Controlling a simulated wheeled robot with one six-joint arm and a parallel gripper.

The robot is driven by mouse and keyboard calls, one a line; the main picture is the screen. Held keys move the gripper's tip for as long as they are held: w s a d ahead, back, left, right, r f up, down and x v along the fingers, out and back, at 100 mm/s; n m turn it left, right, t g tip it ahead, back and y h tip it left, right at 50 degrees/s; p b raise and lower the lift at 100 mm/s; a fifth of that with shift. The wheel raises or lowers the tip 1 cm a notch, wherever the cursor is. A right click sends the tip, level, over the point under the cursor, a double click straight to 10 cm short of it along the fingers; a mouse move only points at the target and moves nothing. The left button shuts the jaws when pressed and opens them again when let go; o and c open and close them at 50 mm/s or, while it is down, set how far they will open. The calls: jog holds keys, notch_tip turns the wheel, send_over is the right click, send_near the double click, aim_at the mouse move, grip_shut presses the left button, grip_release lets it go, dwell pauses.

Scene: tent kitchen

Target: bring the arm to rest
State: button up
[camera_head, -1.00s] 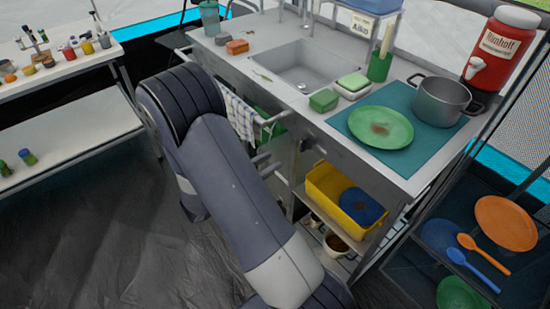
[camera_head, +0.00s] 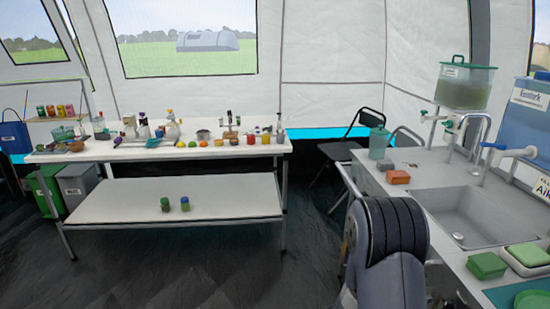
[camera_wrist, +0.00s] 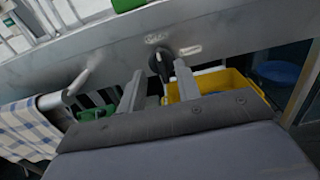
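My arm (camera_head: 388,250) shows in the head view at the lower right, in front of the sink counter; its gripper end is out of that picture. In the wrist view my gripper (camera_wrist: 159,68) has its two grey fingers apart, with nothing held between them. The fingers point at the metal front of the sink counter (camera_wrist: 220,38). A black knob (camera_wrist: 160,64) on that front shows in the gap between the fingertips; I cannot tell how close it is.
In the wrist view a checked towel (camera_wrist: 28,125) hangs from a rail at left and a yellow bin (camera_wrist: 225,80) sits below the counter. In the head view a white table (camera_head: 160,154) with bottles and jars stands at left. The dark floor (camera_head: 190,275) before it is clear.

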aim_at(445, 306)
jog(key=d, duration=0.3)
jog(key=shift+w+d, duration=0.1)
jog(key=shift+d, duration=0.2)
jog(key=shift+m, duration=0.3)
jog(key=shift+r, duration=0.1)
